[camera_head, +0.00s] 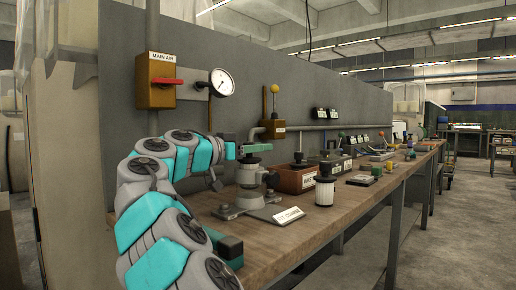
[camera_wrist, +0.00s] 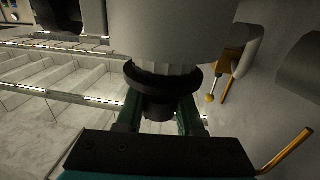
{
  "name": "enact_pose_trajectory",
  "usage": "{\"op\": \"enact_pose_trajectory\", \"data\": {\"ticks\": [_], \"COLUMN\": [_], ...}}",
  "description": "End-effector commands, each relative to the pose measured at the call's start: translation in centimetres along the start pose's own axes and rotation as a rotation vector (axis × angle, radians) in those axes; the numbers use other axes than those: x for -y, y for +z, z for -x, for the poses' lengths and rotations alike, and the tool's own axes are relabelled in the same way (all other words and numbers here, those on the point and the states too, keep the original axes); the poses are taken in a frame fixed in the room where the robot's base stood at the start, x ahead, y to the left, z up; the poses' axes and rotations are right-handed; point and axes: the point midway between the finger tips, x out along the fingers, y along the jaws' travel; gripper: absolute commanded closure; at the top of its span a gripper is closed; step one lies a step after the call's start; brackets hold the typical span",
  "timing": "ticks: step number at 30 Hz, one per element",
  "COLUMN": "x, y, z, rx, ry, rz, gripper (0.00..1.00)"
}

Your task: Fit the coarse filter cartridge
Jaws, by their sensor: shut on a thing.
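My gripper (camera_head: 254,148) is above the grey filter housing (camera_head: 250,178) on the bench. In the wrist view, my gripper (camera_wrist: 160,112) is shut on the black knob of a filter cartridge (camera_wrist: 163,78). Its black flange and a short strip of pale ribbed body show. The rest of the body is hidden by the large grey cylinder of the housing (camera_wrist: 172,30), so its depth cannot be told. The housing stands on a grey base behind a plate marked COARSE (camera_head: 288,215). Another white cartridge with a black top (camera_head: 325,190) stands upright on the bench to the right.
A brown labelled box (camera_head: 294,180) stands behind, right of the housing. A yellow-knobbed valve (camera_head: 273,127), pressure gauge (camera_head: 221,82) and red-handled MAIN AIR box (camera_head: 158,82) are at the wall.

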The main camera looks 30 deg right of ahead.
Motion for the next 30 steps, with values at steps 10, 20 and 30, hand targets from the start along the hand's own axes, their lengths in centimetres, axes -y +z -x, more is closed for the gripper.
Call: {"op": "enact_pose_trajectory", "data": {"ticks": [10,20,30], "x": [0.0,0.0,0.0], "y": [1.4,1.6,1.6], "z": [0.0,0.0,0.0], "rx": [0.000,0.000,0.000], "ry": [0.000,0.000,0.000], "rz": [0.000,0.000,0.000], "gripper": [1.00,0.40,0.29]}}
